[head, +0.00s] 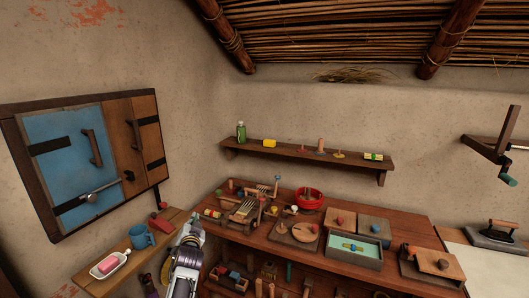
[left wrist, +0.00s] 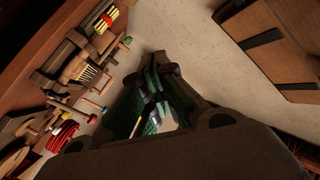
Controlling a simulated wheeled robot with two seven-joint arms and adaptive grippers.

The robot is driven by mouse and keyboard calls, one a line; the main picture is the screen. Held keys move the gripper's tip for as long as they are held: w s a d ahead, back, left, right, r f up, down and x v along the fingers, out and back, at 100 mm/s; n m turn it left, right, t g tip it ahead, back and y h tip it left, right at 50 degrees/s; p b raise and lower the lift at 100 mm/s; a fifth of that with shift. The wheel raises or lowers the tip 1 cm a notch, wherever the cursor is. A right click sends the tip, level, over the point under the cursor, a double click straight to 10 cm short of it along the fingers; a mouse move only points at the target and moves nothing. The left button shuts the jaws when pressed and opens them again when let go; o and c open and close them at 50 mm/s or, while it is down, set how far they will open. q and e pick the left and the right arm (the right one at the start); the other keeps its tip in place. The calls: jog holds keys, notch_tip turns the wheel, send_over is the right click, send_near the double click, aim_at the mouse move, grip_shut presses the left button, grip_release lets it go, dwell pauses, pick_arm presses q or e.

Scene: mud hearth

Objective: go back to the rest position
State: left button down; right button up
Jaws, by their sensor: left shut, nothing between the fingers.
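My left arm comes up from the bottom of the head view, between the small side shelf and the workbench. Its gripper (head: 190,232) is partly hidden by its own links there. In the left wrist view the left gripper's dark green fingers (left wrist: 160,75) are shut, with nothing between them. They point at bare wall, clear of the bench items. My right gripper is in neither view.
The side shelf (head: 98,283) bears a blue mug (head: 141,237) and a soap dish (head: 108,268). A blue-doored cabinet (head: 65,150) hangs left; a wall shelf (head: 300,155) is behind.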

pick_arm(q)
jog(key=s+d+f+n+g+h, duration=0.1)
jog(key=s+d+f+h, duration=0.15)
jog(key=f, duration=0.85)
jog(key=s+d+f+g+h, duration=0.1)
jog(key=s+d+f+g, duration=0.2)
jog(key=f, duration=0.8)
jog(key=s+d+f+n+h, duration=0.15)
jog(key=d+f, duration=0.25)
jog(key=f, duration=0.7)
jog(key=s+f+g, duration=0.3)
jog(key=s+f, duration=0.7)
jog(key=f, duration=0.2)
jog(key=s+a+f+g, duration=0.2)
jog(key=s+f, duration=0.5)
jog(key=s, duration=0.5)
jog(key=s+a+f+g, duration=0.2)
jog(key=s+f, duration=0.5)
jog(key=s, duration=0.5)
jog(key=s+a+f+g, duration=0.2)
jog(key=s+f, duration=0.5)
jog(key=s, duration=0.5)
jog(key=s+a+f+g, duration=0.1)
jog(key=s+a+g, duration=0.1)
jog(key=s, duration=1.3)
jog(key=shift+s+a+f+m+y, duration=0.2)
jog(key=shift+s+f+m+y, duration=0.1)
jog(key=shift+s+m+y, duration=0.1)
jog(key=shift+w, duration=0.1)
